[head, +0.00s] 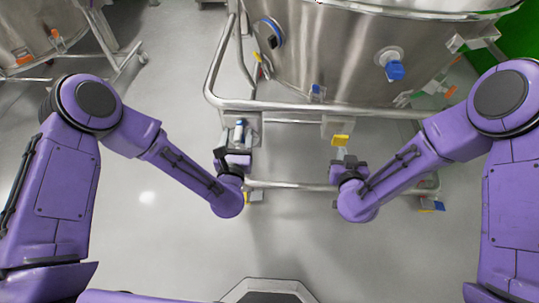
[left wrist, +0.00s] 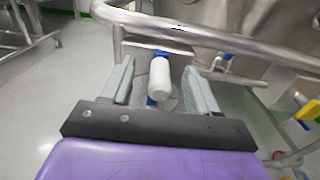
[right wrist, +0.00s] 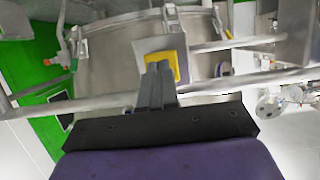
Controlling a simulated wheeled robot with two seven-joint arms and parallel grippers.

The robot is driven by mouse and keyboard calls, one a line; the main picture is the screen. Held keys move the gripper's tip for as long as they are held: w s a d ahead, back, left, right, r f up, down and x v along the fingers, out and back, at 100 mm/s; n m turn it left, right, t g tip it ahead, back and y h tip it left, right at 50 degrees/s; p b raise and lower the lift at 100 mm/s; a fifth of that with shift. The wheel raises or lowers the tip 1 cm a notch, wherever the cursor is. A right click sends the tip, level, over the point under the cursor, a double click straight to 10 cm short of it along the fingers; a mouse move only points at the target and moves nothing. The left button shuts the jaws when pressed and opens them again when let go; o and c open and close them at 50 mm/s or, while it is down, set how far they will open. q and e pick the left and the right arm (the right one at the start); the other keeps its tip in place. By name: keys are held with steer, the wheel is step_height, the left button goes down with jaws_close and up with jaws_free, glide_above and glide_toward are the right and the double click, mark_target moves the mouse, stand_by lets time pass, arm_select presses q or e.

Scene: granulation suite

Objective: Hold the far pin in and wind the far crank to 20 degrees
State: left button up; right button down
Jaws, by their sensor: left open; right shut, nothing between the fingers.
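A white cylindrical handle with blue parts, which looks like the crank's grip, shows in the left wrist view (left wrist: 160,75) and the head view (head: 239,130), at a bracket on the frame's left. My left gripper (left wrist: 158,84) is open, with one finger on each side of the handle. A yellow square piece (head: 341,140), perhaps the pin's head, sits on a plate on the frame, right of the crank. My right gripper (right wrist: 160,70) is shut and empty, its fingertips overlapping the yellow piece in the right wrist view (right wrist: 178,64). I cannot tell whether they touch it.
A large steel vessel (head: 340,55) stands behind a tubular frame (head: 300,105). A blue-capped fitting (head: 395,70) sticks out of its side. A lower rail (head: 290,185) runs between the frame's feet. The grey floor in front is clear. Another vessel (head: 30,35) stands at the far left.

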mark_target(340, 142)
steer(key=shift+w, duration=0.1)
steer(key=shift+w, duration=1.9)
arm_select(q)
jaws_close()
